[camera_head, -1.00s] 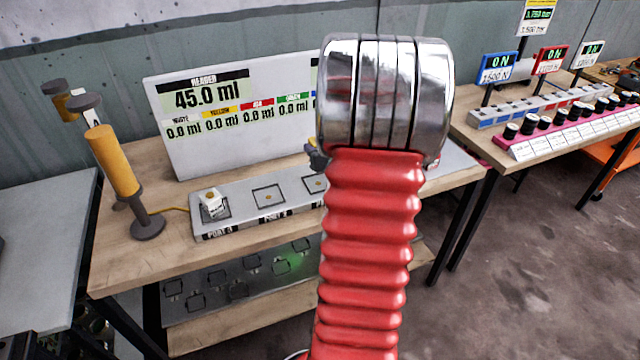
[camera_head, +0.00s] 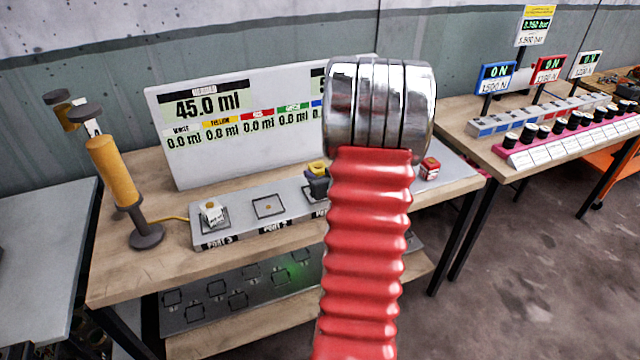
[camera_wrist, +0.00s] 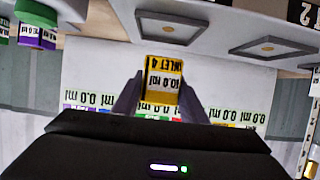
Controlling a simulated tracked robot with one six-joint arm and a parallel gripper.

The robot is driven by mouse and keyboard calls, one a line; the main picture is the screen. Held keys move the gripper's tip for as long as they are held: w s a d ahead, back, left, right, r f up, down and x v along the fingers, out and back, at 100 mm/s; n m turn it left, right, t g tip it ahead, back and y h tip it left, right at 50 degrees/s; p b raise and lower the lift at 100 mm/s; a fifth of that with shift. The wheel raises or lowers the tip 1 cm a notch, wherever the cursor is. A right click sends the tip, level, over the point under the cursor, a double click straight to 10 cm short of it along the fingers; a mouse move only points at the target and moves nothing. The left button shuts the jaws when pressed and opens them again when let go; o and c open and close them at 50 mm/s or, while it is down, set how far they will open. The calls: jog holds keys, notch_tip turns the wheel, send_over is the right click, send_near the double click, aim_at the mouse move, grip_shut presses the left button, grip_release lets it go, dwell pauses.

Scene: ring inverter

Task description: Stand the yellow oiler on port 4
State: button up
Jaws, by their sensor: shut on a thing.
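The yellow oiler (camera_wrist: 163,80) is a small block with a yellow frame and a white face reading "INLET 4" and 10.0 ml, upside down in the wrist view. My gripper (camera_wrist: 158,95) is shut on it, one finger on each side. In the head view the yellow oiler (camera_head: 318,168) and my dark gripper (camera_head: 318,186) show just left of my red arm, over the grey port strip (camera_head: 235,233). Square port pads show in the wrist view (camera_wrist: 170,26). I cannot read a port 4 label; my arm hides part of the strip.
A white oiler (camera_head: 212,213) stands on the leftmost visible pad. A yellow pump (camera_head: 113,170) stands at the left. The display panel (camera_head: 250,140) rises behind the strip. Green and purple blocks (camera_wrist: 38,28) show in the wrist view's corner.

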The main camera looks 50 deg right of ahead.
jog(key=shift+f, duration=2.05)
jog(key=shift+f, duration=0.1)
jog(key=o, duration=1.1)
jog(key=shift+s+a+r, duration=0.2)
jog(key=shift+s+r, duration=0.1)
jog(key=shift+s, duration=0.05)
jog(key=v, duration=1.1)
jog(key=shift+s, duration=0.1)
